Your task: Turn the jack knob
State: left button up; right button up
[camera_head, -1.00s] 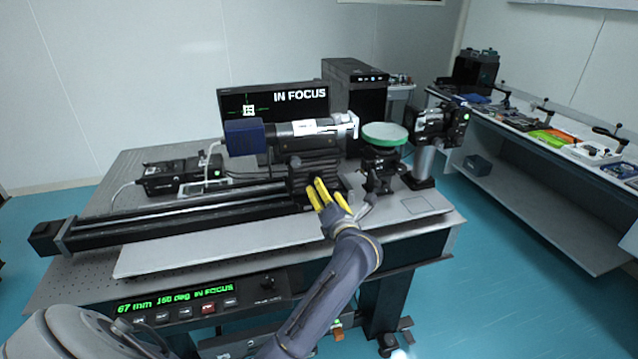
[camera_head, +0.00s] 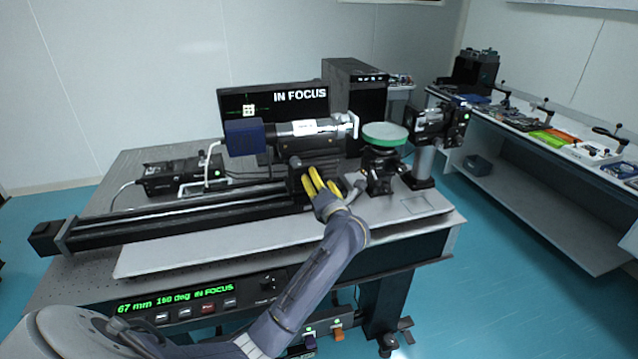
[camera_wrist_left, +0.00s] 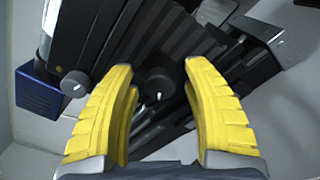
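The jack (camera_head: 318,160) is a black ribbed block under the barrel-shaped instrument in the head view. In the left wrist view a black round knob with a white mark (camera_wrist_left: 159,82) sits on its face. My left gripper (camera_head: 315,176), with yellow fingers, is in front of the jack. In the left wrist view my left gripper (camera_wrist_left: 158,72) is open, with one finger on each side of the black knob. Gaps show between the fingers and the knob. In the head view the gripper covers this knob. My right gripper is not in view.
A grey knob (camera_wrist_left: 75,84) sits left of the fingers. A green-topped round stage (camera_head: 385,134) stands right of the jack. A black rail (camera_head: 180,212) runs left. The monitor (camera_head: 273,100) reads IN FOCUS, as does the front panel (camera_head: 180,302).

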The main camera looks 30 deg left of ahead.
pick_arm(q)
grip_shut()
jog(key=shift+n, duration=0.3)
jog(key=shift+o, duration=0.6)
grip_release()
jog(key=v, duration=1.2)
